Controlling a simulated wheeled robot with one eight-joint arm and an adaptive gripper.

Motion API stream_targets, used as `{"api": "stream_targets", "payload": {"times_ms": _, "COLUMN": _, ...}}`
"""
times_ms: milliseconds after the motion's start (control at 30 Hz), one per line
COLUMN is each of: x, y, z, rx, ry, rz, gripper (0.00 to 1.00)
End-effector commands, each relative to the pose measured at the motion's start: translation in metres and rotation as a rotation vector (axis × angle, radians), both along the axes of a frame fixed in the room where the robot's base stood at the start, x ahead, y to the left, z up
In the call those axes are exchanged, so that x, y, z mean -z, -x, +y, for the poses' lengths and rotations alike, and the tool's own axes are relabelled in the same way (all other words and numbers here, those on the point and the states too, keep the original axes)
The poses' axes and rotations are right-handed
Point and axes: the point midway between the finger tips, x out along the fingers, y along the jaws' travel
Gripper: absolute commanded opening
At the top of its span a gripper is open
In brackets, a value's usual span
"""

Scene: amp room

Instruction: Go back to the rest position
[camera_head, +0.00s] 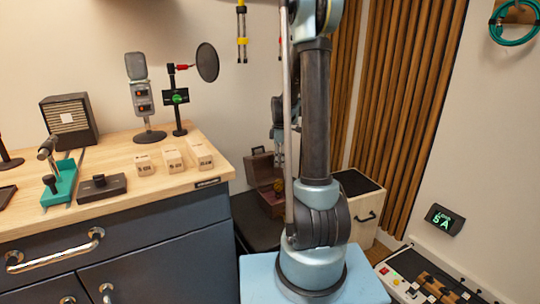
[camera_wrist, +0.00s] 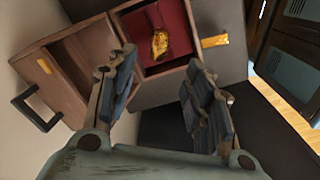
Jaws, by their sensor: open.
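My gripper (camera_wrist: 160,72) is open in the wrist view, its two blue-padded fingers well apart with nothing between them. Beyond the fingertips is a wooden case (camera_wrist: 163,72) with a red lining. A small golden object (camera_wrist: 159,44) lies on the lining. In the head view my arm stands upright in the middle, and my gripper (camera_head: 279,157) hangs behind it, partly hidden, above the open brown case (camera_head: 262,172).
A wooden-topped workbench (camera_head: 110,200) stands at left with a microphone (camera_head: 140,95), a pop filter (camera_head: 207,62), an amp (camera_head: 68,122) and three wooden blocks (camera_head: 172,160). A light cabinet (camera_head: 357,190) stands behind my arm. A pedalboard (camera_head: 425,285) is at lower right.

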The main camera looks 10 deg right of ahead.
Motion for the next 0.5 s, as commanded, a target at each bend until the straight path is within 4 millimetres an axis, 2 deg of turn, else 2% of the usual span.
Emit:
{"api": "stream_targets", "payload": {"times_ms": 167, "x": -0.015, "y": 0.018, "z": 0.000, "rx": 0.059, "ry": -0.001, "rz": -0.008, "gripper": 0.47}}
{"api": "stream_targets", "payload": {"times_ms": 500, "x": -0.053, "y": 0.071, "z": 0.001, "rx": 0.256, "ry": -0.005, "rz": -0.037, "gripper": 0.47}}
